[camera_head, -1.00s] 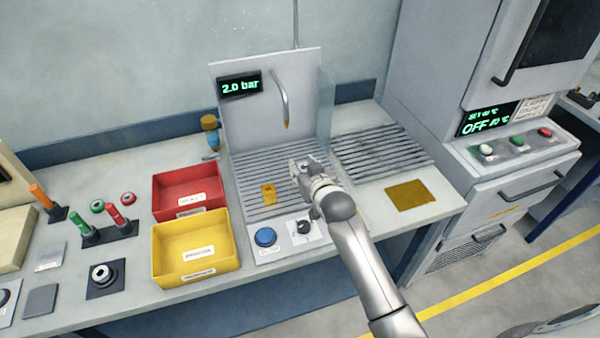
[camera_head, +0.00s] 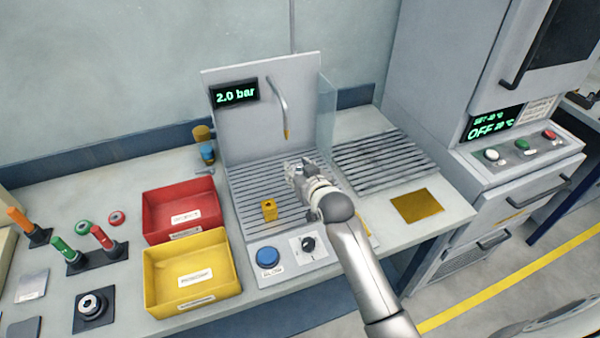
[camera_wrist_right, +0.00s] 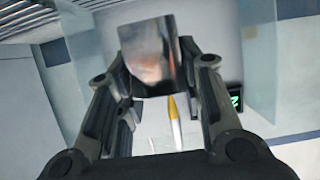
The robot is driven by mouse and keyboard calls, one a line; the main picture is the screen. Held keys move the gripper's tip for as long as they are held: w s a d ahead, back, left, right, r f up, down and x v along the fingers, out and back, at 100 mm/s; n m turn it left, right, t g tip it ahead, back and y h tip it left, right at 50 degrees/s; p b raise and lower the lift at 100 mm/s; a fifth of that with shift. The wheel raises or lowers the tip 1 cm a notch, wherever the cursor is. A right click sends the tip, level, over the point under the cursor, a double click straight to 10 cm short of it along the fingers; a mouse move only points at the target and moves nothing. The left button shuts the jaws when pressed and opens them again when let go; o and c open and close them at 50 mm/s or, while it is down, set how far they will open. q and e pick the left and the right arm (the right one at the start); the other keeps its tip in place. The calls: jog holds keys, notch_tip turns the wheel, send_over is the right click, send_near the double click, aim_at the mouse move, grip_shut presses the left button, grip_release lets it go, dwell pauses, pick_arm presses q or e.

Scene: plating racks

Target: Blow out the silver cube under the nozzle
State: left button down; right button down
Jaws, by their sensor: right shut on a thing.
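In the right wrist view a shiny silver cube (camera_wrist_right: 148,58) sits between the two fingers of my right gripper (camera_wrist_right: 152,80), which is shut on it. The brass-tipped air nozzle (camera_wrist_right: 174,122) shows just beyond and below the cube in that view. In the head view the nozzle (camera_head: 283,105) hangs from the back panel of the blow-off station. My right gripper (camera_head: 296,170) is over the slatted grate (camera_head: 248,178), below and slightly right of the nozzle tip. The silver cube is not clear there. My left gripper is not in view.
A brass-coloured block (camera_head: 269,210) stands on the grate left of my gripper. A blue button (camera_head: 268,257) and a black knob (camera_head: 308,244) are at the front. Red (camera_head: 152,217) and yellow (camera_head: 153,277) bins stand left. A clear side panel (camera_head: 327,110) borders the station.

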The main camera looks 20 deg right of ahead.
jog(key=w+r+b, duration=0.1)
jog(key=w+b, duration=0.1)
jog(key=w, duration=0.7)
jog(key=shift+a, duration=0.15)
jog(key=shift+w, duration=0.1)
jog(key=shift+r+p, duration=0.1)
jog(key=shift+p, duration=0.3)
dwell(0.7)
